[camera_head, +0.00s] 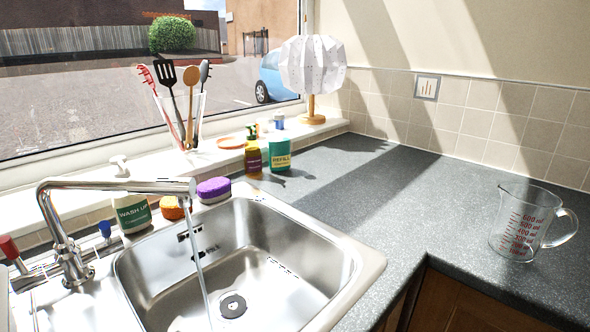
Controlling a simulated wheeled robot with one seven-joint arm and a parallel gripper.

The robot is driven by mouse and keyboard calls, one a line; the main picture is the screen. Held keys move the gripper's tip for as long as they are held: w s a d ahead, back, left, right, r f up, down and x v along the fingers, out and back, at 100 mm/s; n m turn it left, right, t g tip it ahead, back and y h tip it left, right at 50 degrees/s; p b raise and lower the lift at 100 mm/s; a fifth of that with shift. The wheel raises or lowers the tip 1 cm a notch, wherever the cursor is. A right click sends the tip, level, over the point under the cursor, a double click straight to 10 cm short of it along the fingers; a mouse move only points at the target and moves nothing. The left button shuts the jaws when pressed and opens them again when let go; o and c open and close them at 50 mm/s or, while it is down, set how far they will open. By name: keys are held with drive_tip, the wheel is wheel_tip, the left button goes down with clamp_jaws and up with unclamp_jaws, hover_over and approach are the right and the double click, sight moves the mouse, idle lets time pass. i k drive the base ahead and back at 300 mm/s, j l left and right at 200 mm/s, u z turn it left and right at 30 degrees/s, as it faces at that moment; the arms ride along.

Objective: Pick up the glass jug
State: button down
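The glass jug (522,226) is a clear measuring jug with red volume markings. It stands upright on the grey worktop (463,217) at the right of the view. Its handle points right and its spout points to the upper left. Nothing touches it or covers it. My gripper is not in view.
A steel sink (245,265) with running water from the tap (115,187) fills the lower left. Bottles, sponges, a utensil holder (182,122) and a lamp (312,68) stand behind it. The worktop around the jug is clear; its front edge lies just below.

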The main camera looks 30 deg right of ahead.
sight(526, 213)
drive_tip(key=k+j+z, duration=0.1)
drive_tip(key=z, duration=0.25)
drive_tip(key=k+z, duration=0.2)
drive_tip(key=z, duration=0.2)
